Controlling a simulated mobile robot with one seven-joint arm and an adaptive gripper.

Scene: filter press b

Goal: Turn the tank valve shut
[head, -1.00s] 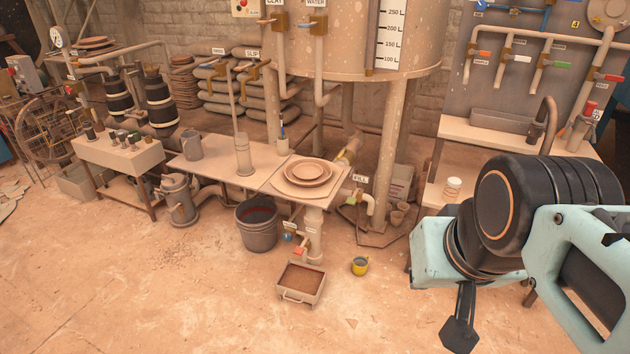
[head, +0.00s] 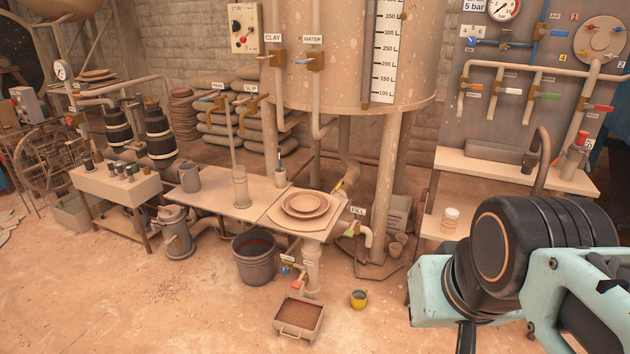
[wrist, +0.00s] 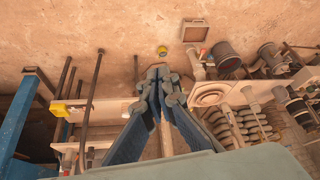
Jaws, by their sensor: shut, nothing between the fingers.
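The large beige tank (head: 345,80) stands on legs at the back centre, with a litre scale on its front. Pipes with brass valves labelled CLAY (head: 277,60) and WATER (head: 317,61) run down its front. No label reading "tank" can be made out. My gripper (wrist: 162,80) is shut and empty in the wrist view, high above the floor and apart from any valve. In the head view it is mostly below the picture edge, under my arm at right.
A low table (head: 225,190) with brown plates and a jug stands before the tank. A bucket (head: 254,258), a tray of brown material (head: 299,318) and a yellow cup (head: 358,299) are on the floor. A panel of coloured valves (head: 540,85) is at right.

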